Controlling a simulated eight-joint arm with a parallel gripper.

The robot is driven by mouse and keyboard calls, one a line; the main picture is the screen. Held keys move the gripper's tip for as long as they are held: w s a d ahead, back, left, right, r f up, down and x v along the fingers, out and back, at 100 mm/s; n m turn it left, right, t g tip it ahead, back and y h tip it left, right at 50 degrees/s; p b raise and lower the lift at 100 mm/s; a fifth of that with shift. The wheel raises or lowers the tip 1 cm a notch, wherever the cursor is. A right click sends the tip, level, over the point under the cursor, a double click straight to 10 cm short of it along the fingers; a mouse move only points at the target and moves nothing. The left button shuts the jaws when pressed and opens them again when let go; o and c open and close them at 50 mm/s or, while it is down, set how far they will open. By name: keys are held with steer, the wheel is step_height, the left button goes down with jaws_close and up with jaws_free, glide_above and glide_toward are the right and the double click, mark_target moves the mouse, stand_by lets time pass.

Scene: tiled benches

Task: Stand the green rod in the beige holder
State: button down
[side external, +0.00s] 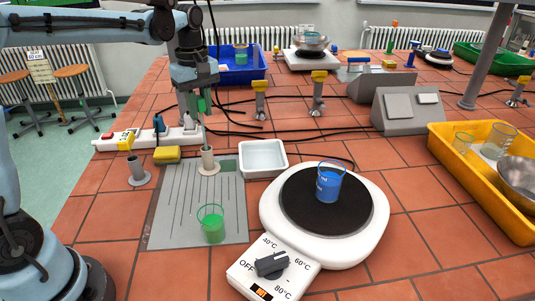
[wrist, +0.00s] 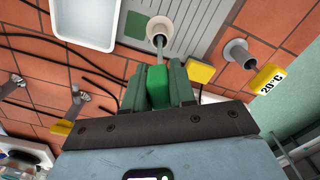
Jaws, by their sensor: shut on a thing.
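My gripper (side external: 199,102) points down above the grey board, its fingers shut on the green rod (side external: 202,106). In the wrist view, my gripper (wrist: 159,88) grips the rod's thick green handle (wrist: 157,76), and a thin grey shaft runs down from it. The beige holder (side external: 208,163) stands upright on the board's back part, directly below the rod. It also shows in the wrist view (wrist: 161,24), with the shaft's lower end at its opening. I cannot tell how far the tip is inside.
A white tray (side external: 263,158) stands right of the holder. A yellow block (side external: 167,155) and a grey holder (side external: 138,172) are on the left. A beaker of green liquid (side external: 212,224) is in front. A hotplate (side external: 374,222) with a blue beaker (side external: 329,184) is at the right.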

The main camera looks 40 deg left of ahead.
steer(key=shift+f, duration=1.95)
steer(key=c, duration=0.8)
jaws_free()
steer(key=shift+c, duration=0.2)
step_height(320, 180, up, 12)
steer(key=shift+r, duration=0.1)
steer(key=shift+r, duration=1.95)
